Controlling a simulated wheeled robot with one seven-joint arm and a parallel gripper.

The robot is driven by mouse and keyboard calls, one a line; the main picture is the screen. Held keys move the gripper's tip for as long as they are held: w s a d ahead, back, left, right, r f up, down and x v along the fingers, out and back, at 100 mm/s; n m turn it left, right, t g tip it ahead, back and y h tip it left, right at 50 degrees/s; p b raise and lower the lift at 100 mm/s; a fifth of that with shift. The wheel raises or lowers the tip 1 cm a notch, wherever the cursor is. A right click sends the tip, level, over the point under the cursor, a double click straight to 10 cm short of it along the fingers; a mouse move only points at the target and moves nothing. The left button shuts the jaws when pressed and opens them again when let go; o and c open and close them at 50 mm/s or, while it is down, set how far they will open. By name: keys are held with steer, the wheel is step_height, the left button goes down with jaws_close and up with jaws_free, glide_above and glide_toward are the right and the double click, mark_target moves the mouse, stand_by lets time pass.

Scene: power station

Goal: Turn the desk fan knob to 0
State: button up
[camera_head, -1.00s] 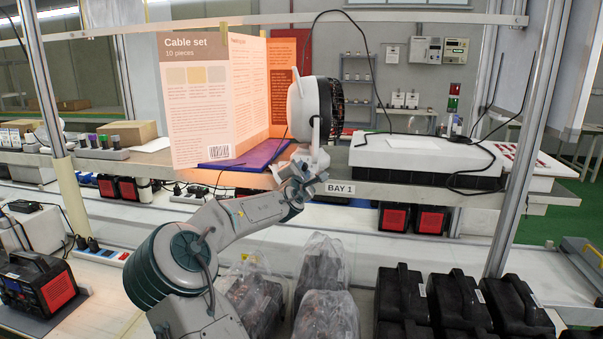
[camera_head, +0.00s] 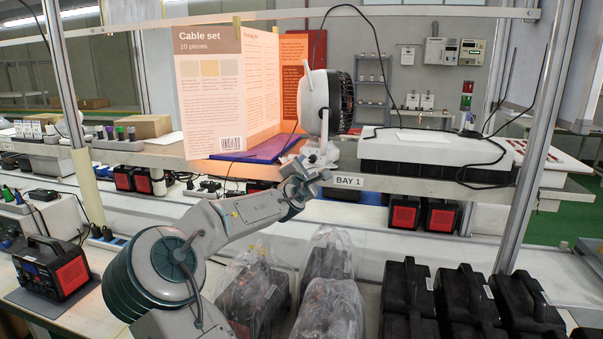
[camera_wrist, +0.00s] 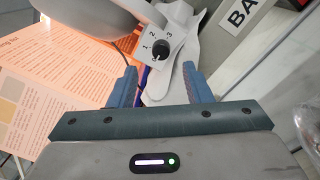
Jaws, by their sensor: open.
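The desk fan (camera_head: 322,103) stands on the shelf in the head view, with a white housing and a dark grille facing right. In the wrist view its control panel shows the dark round knob (camera_wrist: 159,53) with the digits 1, 2 and 3 around it. A 0 mark and the exact pointer direction cannot be made out.
A tall Cable set board (camera_head: 212,100) stands left of the fan, beside a purple folder (camera_head: 262,150). A white flat box (camera_head: 435,150) lies to the right. The shelf edge carries a BAY 1 label (camera_head: 349,181). Bagged items (camera_head: 330,255) and black cases (camera_head: 405,290) stand below.

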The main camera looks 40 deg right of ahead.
steer(key=v, duration=0.2)
steer(key=shift+s+a+r+b, duration=0.1)
steer(key=shift+s+a+b, duration=0.05)
steer(key=shift+s+b, duration=0.15)
steer(key=shift+w+a, duration=0.1)
